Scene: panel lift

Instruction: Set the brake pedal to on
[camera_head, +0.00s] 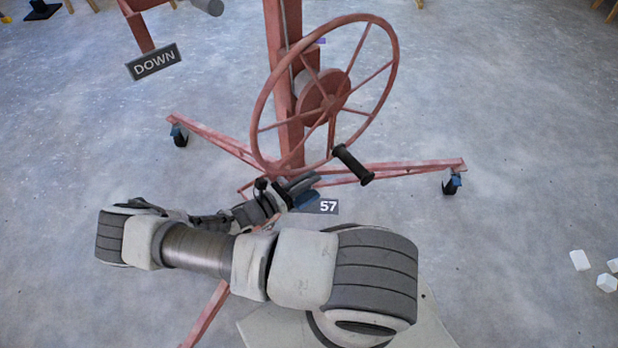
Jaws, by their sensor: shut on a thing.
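My gripper (297,187) is low at the foot of the red panel lift (285,85), in front of its mast and below the handwheel. It is shut on a small part there, which appears to be the brake pedal. The jaws and wrist hide most of that part, so its on or off position cannot be told. A blue piece (306,200) shows at the jaws; whether it belongs to the pedal or the gripper is unclear.
The large red handwheel (325,95) with a black handle (353,164) stands just above my gripper. A dark "57" plate (327,207) is beside the jaws. A "DOWN" sign (153,62) hangs upper left. Red legs on casters (451,183) spread over open floor. White blocks (606,282) lie right.

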